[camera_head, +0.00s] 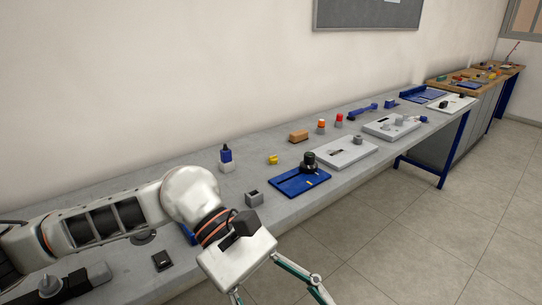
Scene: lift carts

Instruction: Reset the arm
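My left arm comes in from the left, bent over the near part of the grey workbench (190,185). My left gripper (281,294) hangs at the bottom of the head view, in front of the bench's front edge and over the floor. Its two fingers are spread wide apart and nothing shows between them. The fingertips are at or past the bottom edge of the picture. My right gripper does not show.
Near the arm on the bench are a small grey block with a square hole (254,198), a blue plate (289,187) with a black knob (309,162), and a blue-and-grey part (226,158). Several fixtures stand farther along. Tiled floor (430,230) at the right is clear.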

